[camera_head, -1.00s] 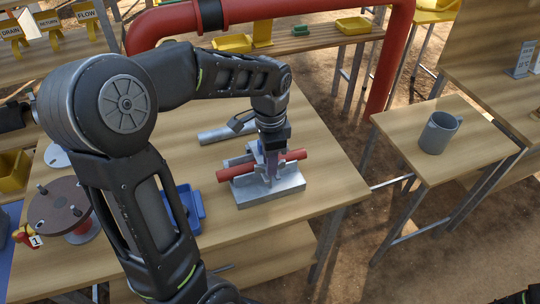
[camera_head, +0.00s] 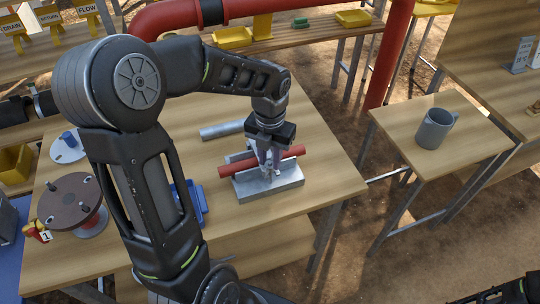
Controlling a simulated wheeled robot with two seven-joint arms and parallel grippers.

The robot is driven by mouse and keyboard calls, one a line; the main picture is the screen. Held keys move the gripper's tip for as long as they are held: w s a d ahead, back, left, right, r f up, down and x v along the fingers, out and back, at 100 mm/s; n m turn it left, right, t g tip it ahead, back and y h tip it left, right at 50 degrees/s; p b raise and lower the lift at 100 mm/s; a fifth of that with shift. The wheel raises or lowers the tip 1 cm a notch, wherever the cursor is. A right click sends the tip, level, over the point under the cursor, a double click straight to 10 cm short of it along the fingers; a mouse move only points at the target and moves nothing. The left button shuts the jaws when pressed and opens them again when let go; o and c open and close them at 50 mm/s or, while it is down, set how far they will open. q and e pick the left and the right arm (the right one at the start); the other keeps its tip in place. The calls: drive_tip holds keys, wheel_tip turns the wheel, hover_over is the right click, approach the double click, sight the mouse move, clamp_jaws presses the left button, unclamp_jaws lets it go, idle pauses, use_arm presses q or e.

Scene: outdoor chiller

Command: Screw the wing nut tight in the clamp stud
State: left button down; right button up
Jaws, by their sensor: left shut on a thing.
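The clamp (camera_head: 284,188) is a grey metal block on the wooden table, with a red pipe (camera_head: 234,168) lying across it. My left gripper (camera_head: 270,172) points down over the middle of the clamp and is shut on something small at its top. The wing nut and the clamp stud are hidden by the fingers or too small to make out. My right gripper is not in view; only a dark part of my right arm shows at the bottom right corner.
A grey metal tube (camera_head: 222,130) lies behind the clamp. A blue tray (camera_head: 190,203) is left of it, and a brown round flange (camera_head: 70,204) stands at the table's left. A grey mug (camera_head: 435,129) stands on the side table (camera_head: 482,150). The table is clear right of the clamp.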

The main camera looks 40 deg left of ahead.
use_arm(q)
drive_tip(key=c, duration=1.1)
unclamp_jaws()
drive_tip(key=shift+f, duration=0.1)
drive_tip(key=shift+o, duration=0.4)
